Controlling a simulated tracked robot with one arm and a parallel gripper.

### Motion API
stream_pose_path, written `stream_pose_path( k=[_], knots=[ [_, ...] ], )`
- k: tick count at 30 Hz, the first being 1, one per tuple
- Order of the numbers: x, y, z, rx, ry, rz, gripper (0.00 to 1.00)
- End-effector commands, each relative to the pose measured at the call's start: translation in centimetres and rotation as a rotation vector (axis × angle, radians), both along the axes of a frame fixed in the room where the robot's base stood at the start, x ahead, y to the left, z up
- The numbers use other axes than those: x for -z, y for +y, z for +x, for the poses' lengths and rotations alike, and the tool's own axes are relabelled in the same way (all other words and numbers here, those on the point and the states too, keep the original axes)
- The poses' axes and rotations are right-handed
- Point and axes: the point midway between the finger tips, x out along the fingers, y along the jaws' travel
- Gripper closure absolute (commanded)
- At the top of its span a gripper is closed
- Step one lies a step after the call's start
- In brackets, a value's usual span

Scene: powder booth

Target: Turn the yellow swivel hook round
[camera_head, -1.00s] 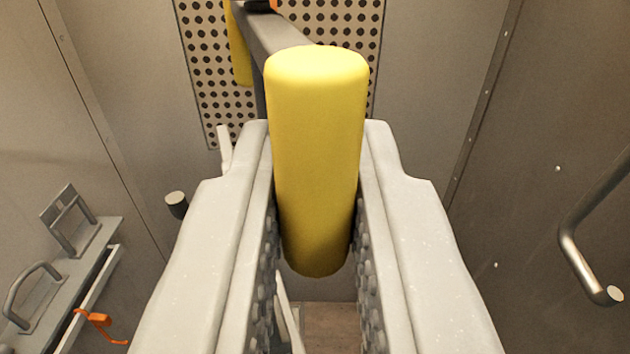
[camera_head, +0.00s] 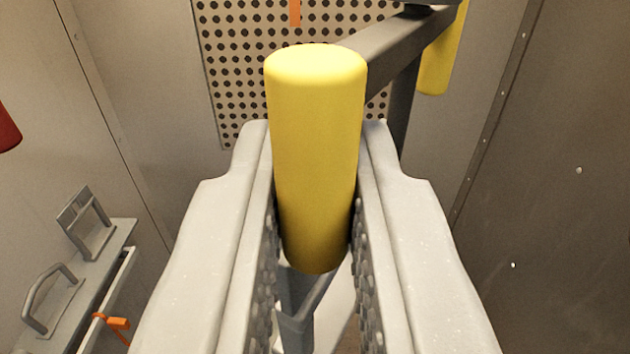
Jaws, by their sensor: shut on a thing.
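The swivel hook's yellow grip (camera_head: 316,150) stands upright in the middle of the view. My gripper (camera_head: 316,190) is shut on it, with one pale jaw on each side. A grey bar (camera_head: 390,50) of the hook runs from behind the grip up and to the right. A second yellow grip (camera_head: 439,60) hangs near the bar's far end at the upper right. Below the held grip, a grey angled piece (camera_head: 300,305) shows between the jaws, partly hidden by them.
A perforated panel (camera_head: 235,75) is on the back wall, with an orange strip (camera_head: 295,12) before it. A grey shelf with handles (camera_head: 50,300) and an orange clip (camera_head: 118,323) is at lower left. A red object (camera_head: 7,130) shows at the left edge. The right wall (camera_head: 560,200) looks clear.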

Motion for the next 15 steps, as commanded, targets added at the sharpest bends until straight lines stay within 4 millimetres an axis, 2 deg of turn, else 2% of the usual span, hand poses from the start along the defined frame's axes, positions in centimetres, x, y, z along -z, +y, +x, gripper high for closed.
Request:
stream_pose_path(
  k=[15],
  knots=[
    [0.0, 1.7, 1.6, 0.000, 0.000, -0.001, 0.91]
  ],
)
